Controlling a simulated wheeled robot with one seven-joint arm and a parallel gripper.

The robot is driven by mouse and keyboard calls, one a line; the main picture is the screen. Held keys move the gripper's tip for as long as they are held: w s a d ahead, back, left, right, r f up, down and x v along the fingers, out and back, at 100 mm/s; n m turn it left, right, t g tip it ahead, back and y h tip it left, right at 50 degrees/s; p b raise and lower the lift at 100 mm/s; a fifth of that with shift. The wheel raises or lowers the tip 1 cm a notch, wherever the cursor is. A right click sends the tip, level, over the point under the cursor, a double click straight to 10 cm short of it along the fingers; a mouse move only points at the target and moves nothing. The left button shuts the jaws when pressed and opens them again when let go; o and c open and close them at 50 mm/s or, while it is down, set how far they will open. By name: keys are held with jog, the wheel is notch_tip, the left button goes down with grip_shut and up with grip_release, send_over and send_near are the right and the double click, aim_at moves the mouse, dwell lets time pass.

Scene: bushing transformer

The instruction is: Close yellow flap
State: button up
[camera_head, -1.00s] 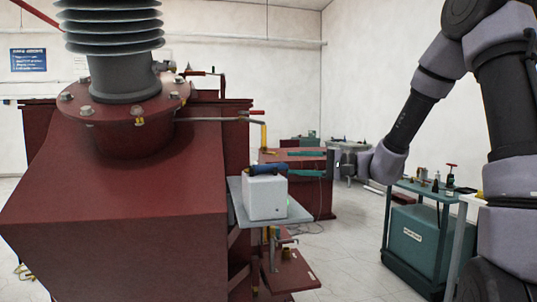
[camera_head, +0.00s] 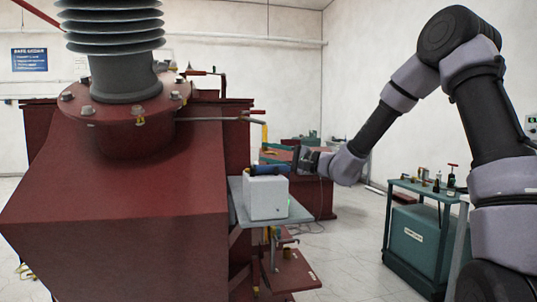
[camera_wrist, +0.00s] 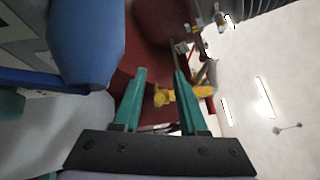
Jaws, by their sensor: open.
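The yellow flap shows as a small upright yellow piece (camera_head: 264,132) at the end of a grey pipe beside the red transformer. My gripper (camera_head: 278,153) points left, just above the white box and below the yellow piece. In the wrist view my gripper's green fingers (camera_wrist: 160,75) are apart with nothing held between them. I cannot tell whether a finger touches the yellow part.
A white box (camera_head: 265,197) with a blue handle (camera_head: 271,169) stands on a grey shelf (camera_head: 239,207) close under my gripper. The blue handle (camera_wrist: 85,40) looms near at upper left in the wrist view. A green cart (camera_head: 415,235) stands at right.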

jog(key=shift+w+a, duration=0.1)
jog(key=shift+a, duration=0.05)
jog(key=shift+c, duration=0.4)
grip_shut()
